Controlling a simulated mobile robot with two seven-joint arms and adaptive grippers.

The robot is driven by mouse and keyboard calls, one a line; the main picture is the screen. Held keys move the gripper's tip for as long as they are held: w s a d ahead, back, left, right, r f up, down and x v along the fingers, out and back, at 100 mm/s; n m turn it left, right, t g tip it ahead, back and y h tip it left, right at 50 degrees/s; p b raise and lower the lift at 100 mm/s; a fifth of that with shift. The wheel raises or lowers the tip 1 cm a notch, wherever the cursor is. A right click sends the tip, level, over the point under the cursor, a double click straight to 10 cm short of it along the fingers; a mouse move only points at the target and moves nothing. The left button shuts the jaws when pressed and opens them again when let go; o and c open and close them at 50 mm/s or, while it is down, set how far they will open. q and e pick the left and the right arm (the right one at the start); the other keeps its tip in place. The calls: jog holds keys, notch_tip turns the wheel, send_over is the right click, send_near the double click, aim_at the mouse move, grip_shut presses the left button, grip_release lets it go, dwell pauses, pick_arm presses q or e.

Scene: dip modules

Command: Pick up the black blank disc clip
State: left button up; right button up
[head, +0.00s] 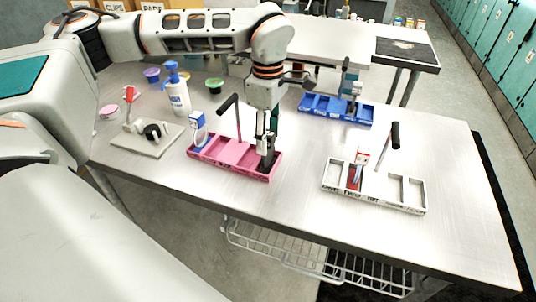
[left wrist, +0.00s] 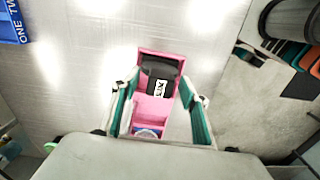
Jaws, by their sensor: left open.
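A black clip-like piece (left wrist: 161,78) with a small white label lies in the end compartment of the pink tray (left wrist: 146,53). In the head view this black piece (head: 269,160) is at the right end of the pink tray (head: 206,159), partly hidden by my gripper. I cannot tell whether it is blank. My left gripper (head: 265,145) is open and points down just above it. In the left wrist view its green-lined fingers (left wrist: 160,88) stand on either side of the black piece, with no clear contact. My right gripper is out of view.
A black-handled post (head: 229,103) rises from the pink tray, near a blue-and-white piece (head: 198,128). A pump bottle (head: 178,96) and a grey board (head: 147,142) are left. A blue tray (head: 330,108) and a white tray (head: 400,204) are right, with bare table between.

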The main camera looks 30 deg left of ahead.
pick_arm(q)
grip_shut()
jog(key=shift+r, duration=0.15)
